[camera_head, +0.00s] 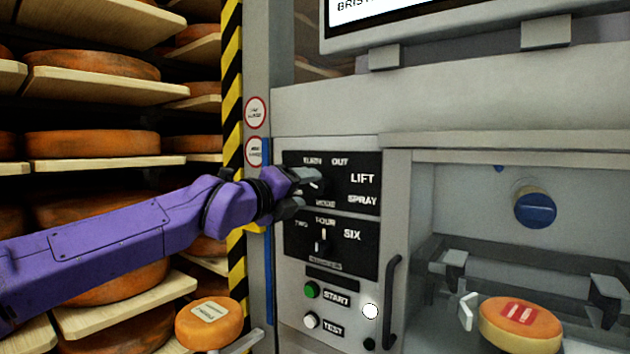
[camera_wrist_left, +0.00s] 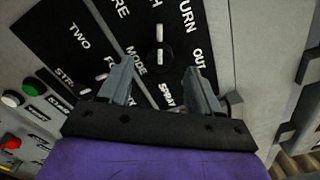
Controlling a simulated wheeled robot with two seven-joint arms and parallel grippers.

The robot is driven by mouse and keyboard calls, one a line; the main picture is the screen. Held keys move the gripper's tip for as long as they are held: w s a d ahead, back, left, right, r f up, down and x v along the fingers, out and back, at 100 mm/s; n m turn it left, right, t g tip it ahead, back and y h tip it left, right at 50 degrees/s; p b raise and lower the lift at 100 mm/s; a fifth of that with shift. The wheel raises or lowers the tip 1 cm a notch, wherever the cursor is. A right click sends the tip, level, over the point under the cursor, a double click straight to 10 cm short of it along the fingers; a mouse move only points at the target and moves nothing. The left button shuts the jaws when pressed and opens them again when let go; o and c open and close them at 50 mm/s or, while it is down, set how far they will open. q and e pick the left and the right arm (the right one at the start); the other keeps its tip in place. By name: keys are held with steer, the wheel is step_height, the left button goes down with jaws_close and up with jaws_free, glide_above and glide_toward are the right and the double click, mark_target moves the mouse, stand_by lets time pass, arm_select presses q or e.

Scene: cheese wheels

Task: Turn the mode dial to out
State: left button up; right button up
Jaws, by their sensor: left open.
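The mode dial (camera_wrist_left: 159,56) is a dark knob with a white pointer mark on the upper black panel (camera_head: 371,190). In the head view my left gripper covers most of the dial. Around it are the labels TURN, OUT, LIFT and SPRAY, with MODE below. I cannot tell for sure which label the pointer faces. My left gripper (camera_head: 306,189) is open in front of this panel. In the left wrist view its two fingers (camera_wrist_left: 158,75) stand either side of the dial's line, with the dial just beyond the tips. Contact cannot be told. My right gripper is not in view.
A second dial (camera_head: 323,239) with TWO, FOUR and SIX sits below. Under it are a green START button (camera_head: 311,290) and a white TEST button (camera_head: 311,320). A dark handle (camera_head: 391,300) stands right. Cheese wheels fill shelves at left; one cheese (camera_head: 520,325) sits in the machine bay.

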mark_target(316, 187)
arm_select(q)
steer(key=p+x, duration=0.2)
steer(key=x, duration=0.2)
steer(key=shift+r, duration=0.2)
steer(key=shift+w+d+f, duration=0.15)
steer(key=shift+w, duration=0.1)
steer(key=c, duration=1)
steer(key=shift+f, duration=0.1)
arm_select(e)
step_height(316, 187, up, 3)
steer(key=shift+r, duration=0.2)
